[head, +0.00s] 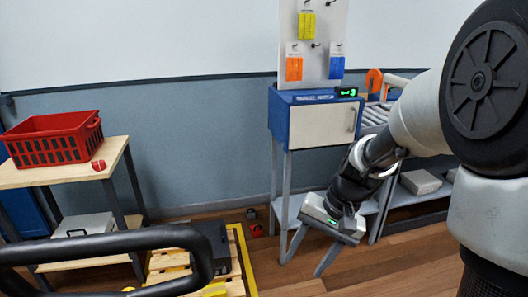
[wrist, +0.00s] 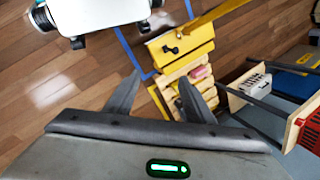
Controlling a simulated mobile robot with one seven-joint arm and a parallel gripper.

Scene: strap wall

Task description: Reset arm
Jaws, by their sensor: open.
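My gripper (head: 307,256) hangs at the end of my arm, low over the wooden floor in front of the blue and white cabinet. Its two grey fingers are spread apart with nothing between them. In the wrist view my gripper (wrist: 162,98) also shows open and empty, with floor and part of a pallet (wrist: 170,76) beyond the fingers. My arm reaches in from the right of the head view and bends downward.
A red crate (head: 52,148) stands on a wooden-topped table (head: 112,150) at left, beside a small red object (head: 98,165). A blue and white cabinet (head: 322,124) stands under a panel with hanging straps (head: 294,68). A pallet (head: 168,262) lies on the floor. A roller conveyor (head: 374,115) is behind my arm.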

